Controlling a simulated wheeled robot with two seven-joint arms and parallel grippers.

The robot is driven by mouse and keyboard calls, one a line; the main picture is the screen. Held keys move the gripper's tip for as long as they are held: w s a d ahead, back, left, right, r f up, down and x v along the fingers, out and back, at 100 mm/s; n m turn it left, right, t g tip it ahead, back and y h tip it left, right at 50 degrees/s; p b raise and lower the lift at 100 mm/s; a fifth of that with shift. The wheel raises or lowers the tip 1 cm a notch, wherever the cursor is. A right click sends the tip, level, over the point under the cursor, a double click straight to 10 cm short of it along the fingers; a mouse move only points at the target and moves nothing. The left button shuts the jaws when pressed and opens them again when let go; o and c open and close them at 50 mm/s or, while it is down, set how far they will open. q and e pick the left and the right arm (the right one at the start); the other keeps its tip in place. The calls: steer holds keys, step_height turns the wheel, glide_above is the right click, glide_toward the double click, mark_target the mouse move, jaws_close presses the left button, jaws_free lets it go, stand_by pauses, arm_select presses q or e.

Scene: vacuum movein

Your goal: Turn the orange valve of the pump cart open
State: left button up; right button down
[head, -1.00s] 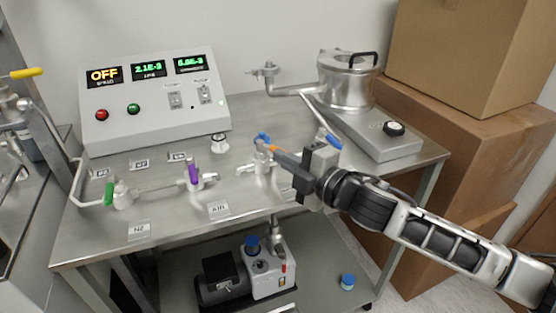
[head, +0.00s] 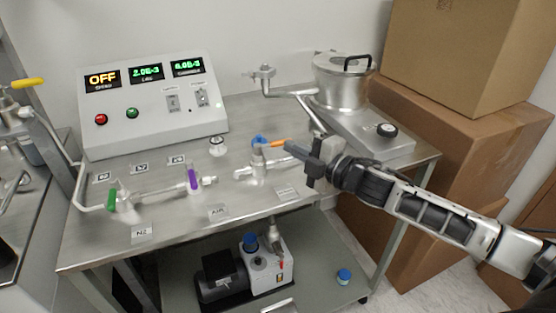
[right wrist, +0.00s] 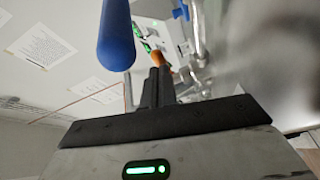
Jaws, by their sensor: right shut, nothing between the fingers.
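The orange valve handle (head: 272,144) sticks out to the right, almost level in the head view, from a metal fitting (head: 257,165) on the cart top. A blue part (head: 258,140) sits at its left end. My right gripper (head: 291,147) is shut and empty, its fingertips at the handle's right end. In the right wrist view, the closed fingers (right wrist: 157,80) point at the orange tip (right wrist: 157,57); I cannot tell whether they touch it. My left gripper is not in view.
A large blue handle (right wrist: 116,35) is close to the right wrist camera. Purple (head: 193,179) and green (head: 113,200) valves stand to the left on the cart top. The control box (head: 150,105) is behind, the metal chamber (head: 342,85) at back right. Cardboard boxes (head: 470,50) stand right.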

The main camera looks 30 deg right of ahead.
steer(key=shift+w+d, duration=0.35)
steer(key=shift+w, duration=0.05)
steer(key=shift+w+d+r, duration=0.2)
steer(key=shift+d+r, duration=0.05)
steer(key=shift+w+d+r+p, duration=0.1)
steer(key=shift+w+d+p, duration=0.1)
steer(key=shift+p, duration=0.1)
steer(key=shift+s, duration=0.1)
steer(key=shift+s+d+f, duration=0.1)
steer(key=shift+s+f, duration=0.1)
steer(key=shift+s, duration=0.15)
steer(key=a+v, duration=0.1)
steer(key=v, duration=1.4)
steer(key=shift+s+f, duration=0.15)
steer(key=shift+s, duration=0.2)
steer(key=shift+d, duration=0.1)
